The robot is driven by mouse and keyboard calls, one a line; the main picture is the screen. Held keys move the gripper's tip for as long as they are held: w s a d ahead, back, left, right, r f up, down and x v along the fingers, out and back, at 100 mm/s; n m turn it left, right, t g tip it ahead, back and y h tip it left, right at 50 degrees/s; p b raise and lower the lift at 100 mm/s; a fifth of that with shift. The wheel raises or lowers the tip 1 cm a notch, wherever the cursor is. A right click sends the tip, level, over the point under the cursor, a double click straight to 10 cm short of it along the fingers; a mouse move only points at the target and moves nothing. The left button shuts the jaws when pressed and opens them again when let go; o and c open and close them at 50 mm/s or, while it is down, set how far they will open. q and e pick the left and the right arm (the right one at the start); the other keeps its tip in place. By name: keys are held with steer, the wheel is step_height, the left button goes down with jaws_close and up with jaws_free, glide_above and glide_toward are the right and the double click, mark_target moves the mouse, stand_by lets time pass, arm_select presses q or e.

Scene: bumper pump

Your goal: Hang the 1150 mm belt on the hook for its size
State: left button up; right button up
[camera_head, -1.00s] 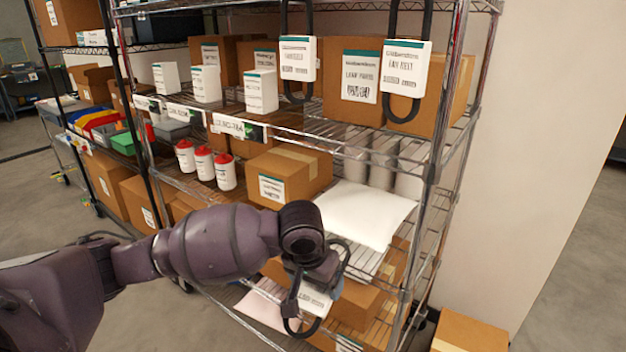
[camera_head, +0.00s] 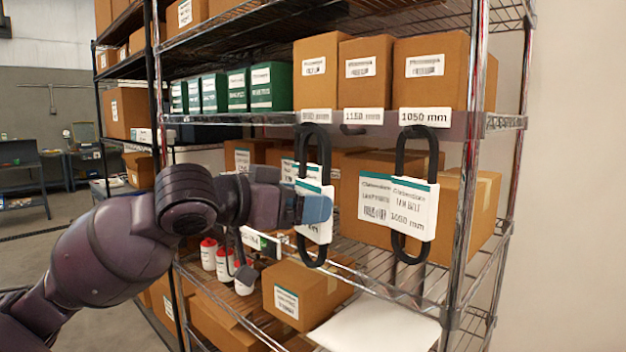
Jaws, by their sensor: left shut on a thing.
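My left gripper (camera_head: 318,208) is shut at the white sleeve of a black belt (camera_head: 318,256), which stands upright as a long loop in front of the shelf. The print on this sleeve is too small to read. The belt is below the leftmost size label (camera_head: 316,115); another hanging belt may overlap it, and I cannot tell them apart. The 1150 mm label (camera_head: 362,116) is in the middle, with a dark bare hook (camera_head: 375,130) below it. A belt with a 1050 mm sleeve (camera_head: 414,210) hangs under the 1050 mm label (camera_head: 424,117). My right gripper is not in view.
Cartons (camera_head: 432,70) and green boxes (camera_head: 270,86) stand on the shelf above the labels. A chrome post (camera_head: 470,180) stands right of the 1050 mm belt. White bottles with red caps (camera_head: 226,264) and a carton (camera_head: 300,292) are below.

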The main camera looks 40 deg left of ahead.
arm_select(q)
steer(key=shift+s+d+r, duration=0.1)
steer(key=shift+s+r, duration=0.1)
steer(key=shift+r, duration=0.4)
steer(key=shift+s+d+r, duration=0.1)
steer(key=shift+s+r, duration=0.05)
steer(key=shift+r, duration=0.4)
steer(key=shift+w+f+b, duration=0.1)
steer(key=shift+w+b, duration=0.35)
steer(key=shift+a+b+x, duration=0.2)
steer(key=shift+b+x, duration=0.5)
steer(key=shift+x, duration=0.3)
steer(key=shift+w+f+b, duration=0.1)
steer(key=shift+w+b, duration=0.85)
steer(key=shift+w, duration=0.25)
steer(key=shift+w+a+b+x, duration=0.1)
steer(key=shift+a+b+x, duration=0.1)
steer(key=shift+b+x, duration=0.55)
steer(key=shift+w+a+b+x, duration=0.1)
steer(key=shift+a+b+x, duration=0.1)
steer(key=shift+x, duration=0.95)
steer(key=shift+a+b+x, duration=0.25)
steer(key=shift+b+x, duration=0.25)
steer(key=shift+x, duration=0.45)
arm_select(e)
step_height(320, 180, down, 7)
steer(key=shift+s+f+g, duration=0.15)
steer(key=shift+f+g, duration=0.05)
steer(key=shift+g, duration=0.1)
